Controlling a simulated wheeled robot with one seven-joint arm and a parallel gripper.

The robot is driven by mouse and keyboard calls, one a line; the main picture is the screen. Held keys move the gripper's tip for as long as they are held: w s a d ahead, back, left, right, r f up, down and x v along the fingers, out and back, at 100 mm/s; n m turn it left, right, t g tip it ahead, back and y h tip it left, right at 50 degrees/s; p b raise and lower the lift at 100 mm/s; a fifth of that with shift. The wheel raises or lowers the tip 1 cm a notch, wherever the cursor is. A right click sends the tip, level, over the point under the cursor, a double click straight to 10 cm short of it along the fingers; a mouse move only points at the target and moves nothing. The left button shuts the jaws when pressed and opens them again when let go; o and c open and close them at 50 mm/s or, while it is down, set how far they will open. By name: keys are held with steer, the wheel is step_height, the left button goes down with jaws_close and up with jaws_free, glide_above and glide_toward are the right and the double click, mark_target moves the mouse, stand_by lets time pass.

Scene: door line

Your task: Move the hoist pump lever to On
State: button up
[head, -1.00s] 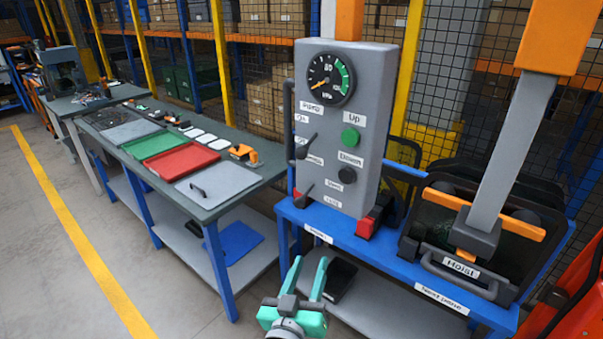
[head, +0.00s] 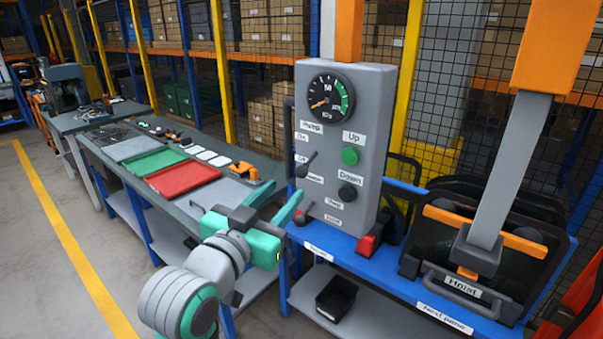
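The grey control panel (head: 362,110) stands upright on the blue bench, with a gauge on top. The pump lever (head: 303,168), dark with a rounded knob, sits at the panel's left edge below the Pump label (head: 311,127). It slants with its knob down and left; the small position labels beside it are hard to read. My gripper (head: 286,189), with teal fingers, is in front of the panel's lower left, below and left of the pump lever in the picture. Its fingers are apart with nothing between them. No contact with the lever shows.
Green Up (head: 350,156) and black Down (head: 347,192) buttons are to the right. The hoist (head: 481,250) hangs at right. A workbench with a red tray (head: 183,179) runs left.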

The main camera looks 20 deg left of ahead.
mark_target(299, 176)
steer(key=w, duration=1)
steer(key=shift+w+d, duration=0.1)
steer(key=shift+d, duration=0.3)
jaws_close()
